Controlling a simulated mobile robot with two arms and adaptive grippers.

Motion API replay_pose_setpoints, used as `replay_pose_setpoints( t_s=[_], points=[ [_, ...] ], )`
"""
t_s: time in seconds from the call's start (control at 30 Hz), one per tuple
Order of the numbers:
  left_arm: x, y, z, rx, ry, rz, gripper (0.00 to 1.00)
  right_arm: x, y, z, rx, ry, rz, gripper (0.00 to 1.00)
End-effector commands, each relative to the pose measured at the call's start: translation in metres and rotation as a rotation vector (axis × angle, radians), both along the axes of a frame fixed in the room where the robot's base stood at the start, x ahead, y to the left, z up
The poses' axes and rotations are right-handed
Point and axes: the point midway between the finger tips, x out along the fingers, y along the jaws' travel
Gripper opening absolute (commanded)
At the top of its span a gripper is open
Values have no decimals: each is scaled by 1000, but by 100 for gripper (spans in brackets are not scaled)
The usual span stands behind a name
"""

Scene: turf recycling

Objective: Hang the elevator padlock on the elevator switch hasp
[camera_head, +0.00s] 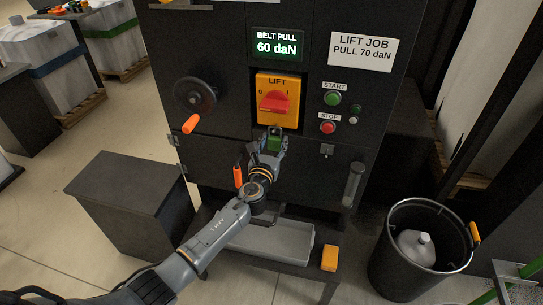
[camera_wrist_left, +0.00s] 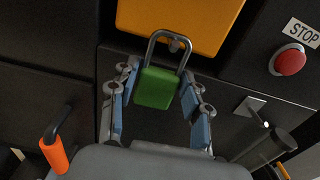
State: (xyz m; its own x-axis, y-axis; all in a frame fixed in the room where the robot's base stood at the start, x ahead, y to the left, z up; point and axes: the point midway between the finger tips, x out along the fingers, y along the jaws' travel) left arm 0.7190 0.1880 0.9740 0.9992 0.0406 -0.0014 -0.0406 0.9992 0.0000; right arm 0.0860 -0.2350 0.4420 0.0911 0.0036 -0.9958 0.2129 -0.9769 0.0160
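The elevator padlock (camera_wrist_left: 157,88) has a green body and a grey shackle, and shows small in the head view (camera_head: 274,143). My left gripper (camera_wrist_left: 160,83) has its fingertips at both sides of the green body and appears shut on it. The shackle points up and leans slightly right. Its upper bend is at a small metal tab, the hasp (camera_wrist_left: 174,46), below the orange plate; I cannot tell whether it passes through. The elevator switch (camera_head: 275,102) is a red knob on an orange plate marked LIFT. My right gripper is not in view.
Beside the switch are green START (camera_head: 332,98) and red STOP (camera_head: 328,127) buttons. A handwheel (camera_head: 195,96) with an orange handle is left. An orange handle (camera_wrist_left: 55,153) stands near the gripper's left. Below are a grey tray (camera_head: 272,243) and a black bin (camera_head: 388,262).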

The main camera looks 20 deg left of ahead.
Motion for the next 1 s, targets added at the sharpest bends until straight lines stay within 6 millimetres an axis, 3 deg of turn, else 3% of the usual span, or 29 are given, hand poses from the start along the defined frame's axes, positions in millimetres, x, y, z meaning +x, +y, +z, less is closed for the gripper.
replay_pose_setpoints(
  t_s=[0.03, 0.07, 0.53, 1.0],
  points=[
    [0, 0, 0, 0, 0, 0, 63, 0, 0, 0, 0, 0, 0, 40],
    [0, 0, 0, 0, 0, 0, 69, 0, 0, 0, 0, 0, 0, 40],
    [-10, 0, -1, 2, 0, 0, 69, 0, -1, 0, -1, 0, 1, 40],
    [-94, -4, 0, 0, 2, -2, 69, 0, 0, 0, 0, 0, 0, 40]
  ],
)
